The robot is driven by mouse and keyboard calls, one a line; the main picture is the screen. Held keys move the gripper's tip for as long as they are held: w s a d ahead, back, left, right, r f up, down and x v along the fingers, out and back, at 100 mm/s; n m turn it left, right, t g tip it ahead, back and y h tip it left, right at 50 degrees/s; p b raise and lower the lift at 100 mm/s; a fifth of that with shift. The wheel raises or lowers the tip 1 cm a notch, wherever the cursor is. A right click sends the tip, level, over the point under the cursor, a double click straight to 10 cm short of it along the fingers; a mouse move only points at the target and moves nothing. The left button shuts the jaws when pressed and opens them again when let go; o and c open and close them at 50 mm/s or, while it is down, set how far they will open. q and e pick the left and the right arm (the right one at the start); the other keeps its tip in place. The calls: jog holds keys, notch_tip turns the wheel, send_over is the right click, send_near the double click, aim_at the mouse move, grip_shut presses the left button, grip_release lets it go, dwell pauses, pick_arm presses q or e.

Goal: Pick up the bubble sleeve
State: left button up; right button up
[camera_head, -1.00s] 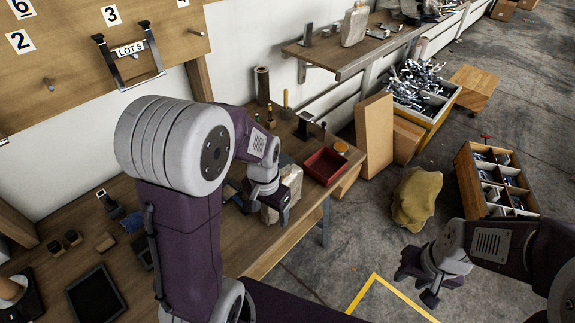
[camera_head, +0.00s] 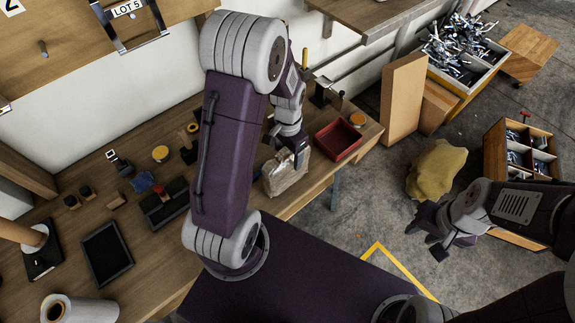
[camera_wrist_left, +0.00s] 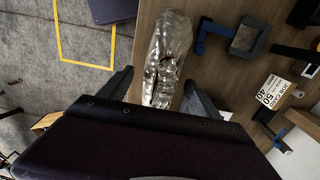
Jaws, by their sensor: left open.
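The bubble sleeve, a crumpled, shiny translucent packet (camera_head: 286,174), lies near the front edge of the wooden workbench (camera_head: 135,225). My left gripper (camera_head: 296,150) is just above its upper right part in the head view and hides some of it. In the left wrist view the sleeve (camera_wrist_left: 168,50) lies between and beyond the two spread fingers of my left gripper (camera_wrist_left: 160,80). That gripper is open; I cannot tell whether it touches the sleeve. My right gripper (camera_head: 428,234) is over the floor at the right, with its fingers apart and nothing between them.
A red tray (camera_head: 338,139) stands close right of the sleeve. A blue clamp-like tool (camera_wrist_left: 211,32) lies beside it in the wrist view. A cardboard box (camera_head: 403,97), a yellow sack (camera_head: 437,168) and a divided crate (camera_head: 496,152) stand farther right. The black tray (camera_head: 106,254) lies left.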

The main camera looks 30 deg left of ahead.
pick_arm(q)
jog(key=shift+s+a+f, duration=0.1)
jog(key=shift+a+f, duration=0.05)
jog(key=shift+f, duration=0.65)
jog(key=shift+s+a+f, duration=0.1)
jog(key=shift+f, duration=0.65)
grip_shut()
notch_tip(320, 180, up, 18)
